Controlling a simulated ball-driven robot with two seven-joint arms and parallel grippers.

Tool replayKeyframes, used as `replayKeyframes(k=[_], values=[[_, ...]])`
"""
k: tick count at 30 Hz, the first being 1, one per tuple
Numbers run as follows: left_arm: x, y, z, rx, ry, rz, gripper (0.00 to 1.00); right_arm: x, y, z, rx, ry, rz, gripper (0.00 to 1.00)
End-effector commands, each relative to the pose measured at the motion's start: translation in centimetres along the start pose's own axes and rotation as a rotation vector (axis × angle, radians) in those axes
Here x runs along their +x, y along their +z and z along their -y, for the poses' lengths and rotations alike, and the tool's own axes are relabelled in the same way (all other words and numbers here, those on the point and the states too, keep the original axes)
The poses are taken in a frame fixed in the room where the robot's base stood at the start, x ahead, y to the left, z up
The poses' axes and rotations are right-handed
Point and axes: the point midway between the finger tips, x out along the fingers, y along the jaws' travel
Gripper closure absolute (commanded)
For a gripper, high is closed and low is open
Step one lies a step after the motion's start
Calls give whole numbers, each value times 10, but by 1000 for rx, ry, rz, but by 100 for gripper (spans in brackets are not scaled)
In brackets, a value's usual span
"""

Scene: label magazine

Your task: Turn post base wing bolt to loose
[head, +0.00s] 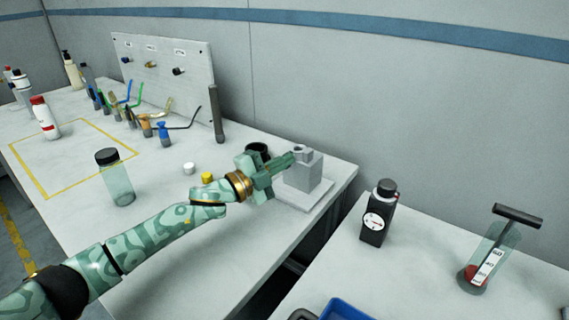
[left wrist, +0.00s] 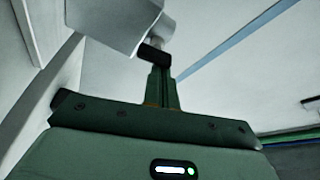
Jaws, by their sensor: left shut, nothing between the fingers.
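A grey block-shaped post base (head: 304,174) stands on a pale plate near the right end of the left table. A small grey and dark part (head: 300,149) sits at its top; I cannot tell clearly whether this is the wing bolt. My left gripper (head: 289,160) reaches in from the left, shut and empty, with its fingertips close beside the block's top. In the left wrist view, the closed fingers (left wrist: 156,60) point up at a pale grey block (left wrist: 108,22) and a light rounded part (left wrist: 161,33). Whether they touch is unclear. My right gripper is out of view.
A dark cup (head: 258,151) stands just behind my left gripper. A clear jar (head: 117,178), a white cap (head: 189,168) and a yellow cap (head: 207,177) are to its left. A black gauge device (head: 378,212) stands on the right table, across a gap.

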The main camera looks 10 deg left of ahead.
Motion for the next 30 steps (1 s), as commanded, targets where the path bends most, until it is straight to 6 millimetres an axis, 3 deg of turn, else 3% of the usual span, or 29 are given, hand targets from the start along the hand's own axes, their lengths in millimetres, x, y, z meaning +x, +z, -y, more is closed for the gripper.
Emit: replayKeyframes(k=[30], values=[[-1,3,1,-92,-32,5,100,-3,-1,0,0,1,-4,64]])
